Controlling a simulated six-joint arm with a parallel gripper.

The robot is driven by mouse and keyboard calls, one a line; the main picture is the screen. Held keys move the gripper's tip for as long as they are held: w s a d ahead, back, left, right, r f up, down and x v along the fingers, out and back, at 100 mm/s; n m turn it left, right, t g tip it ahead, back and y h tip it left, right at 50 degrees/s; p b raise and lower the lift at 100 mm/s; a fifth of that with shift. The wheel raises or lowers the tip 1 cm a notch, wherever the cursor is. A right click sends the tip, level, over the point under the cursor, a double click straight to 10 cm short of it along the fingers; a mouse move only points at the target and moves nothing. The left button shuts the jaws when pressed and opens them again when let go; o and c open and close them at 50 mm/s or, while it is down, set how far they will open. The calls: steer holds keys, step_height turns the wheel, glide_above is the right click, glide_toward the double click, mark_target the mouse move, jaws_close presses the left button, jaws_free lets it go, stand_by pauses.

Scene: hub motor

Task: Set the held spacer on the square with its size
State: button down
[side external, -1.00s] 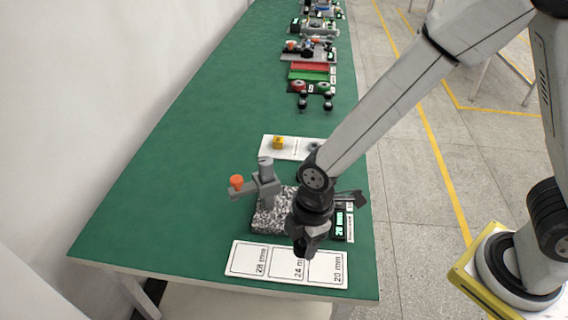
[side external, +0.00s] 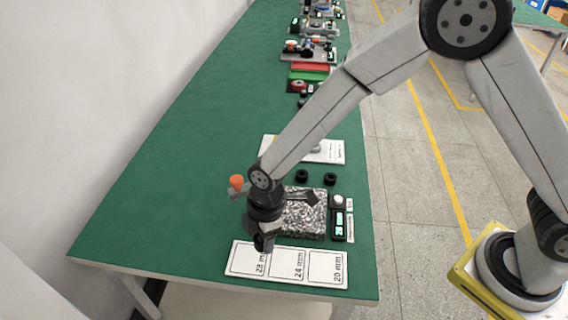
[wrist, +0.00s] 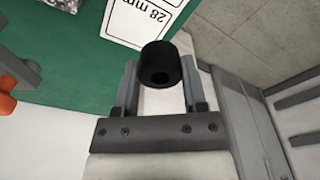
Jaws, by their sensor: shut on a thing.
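My gripper (side external: 265,243) is shut on a black spacer, a short cylinder with a dark hole, seen between the two fingers in the wrist view (wrist: 160,66). In the side view the gripper hangs over the inner part of the 28 mm square (side external: 247,262), at the left of a white card. The wrist view shows the 28 mm label (wrist: 148,17) just beyond the spacer. The spacer appears above the card, not on it. The 24 mm square (side external: 288,267) and 20 mm square (side external: 328,270) are to the right, both empty.
A speckled granite block (side external: 305,220) with a gauge stand is behind the card, its orange knob (side external: 236,182) at the left. A green-lit display (side external: 338,226) stands at its right. Two black rings (side external: 302,176) (side external: 330,179) lie behind the block.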

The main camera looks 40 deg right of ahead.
glide_above(244, 259)
steer(key=f, duration=0.5)
steer(key=shift+s+d+f, duration=0.2)
steer(key=shift+d, duration=0.2)
steer(key=shift+f, duration=0.1)
steer(key=shift+w+a+f, duration=0.1)
steer(key=shift+w+f, duration=0.05)
steer(key=shift+f, duration=1.6)
steer(key=shift+f, duration=0.2)
steer(key=shift+c, duration=0.7)
jaws_free()
steer(key=shift+r, duration=0.2)
step_height(244, 259, up, 12)
steer(key=d, duration=0.1)
steer(key=shift+d, duration=0.2)
